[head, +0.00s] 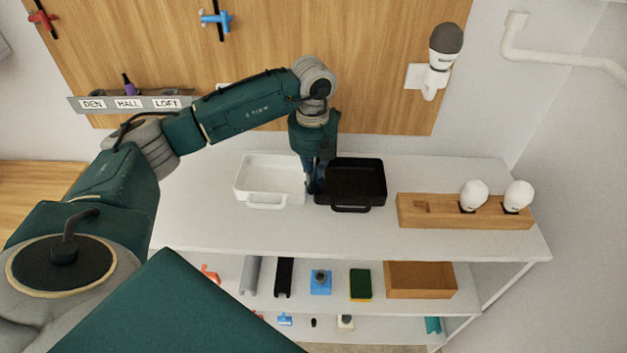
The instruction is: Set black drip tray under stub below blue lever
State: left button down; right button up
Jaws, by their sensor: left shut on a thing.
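The black drip tray (350,176) sits on the white shelf top, right of a white tray (269,177). My left gripper (314,180) reaches down between the two trays and is shut on the black tray's left wall; its fingertips are partly hidden. The blue lever (215,18) is on a dark vertical pipe on the wood wall panel at the top. Below it, a small white piece (223,86) shows just above my forearm; I cannot tell if it is the stub. My right gripper is not in view.
A label rail (92,104) reading DEN, HALL, LOFT is at the left, with a red lever (42,18) above. A wooden block (412,213) with two white bulbs stands right of the trays. The shelf top's front strip is clear. Several items lie on lower shelves.

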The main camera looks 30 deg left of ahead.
pick_arm(q)
jog(key=c, duration=1.9)
grip_release()
jog(key=shift+r, duration=0.6)
notch_tip(320, 180, up, 11)
jog(key=b, duration=0.2)
jog(key=shift+s+f, duration=0.1)
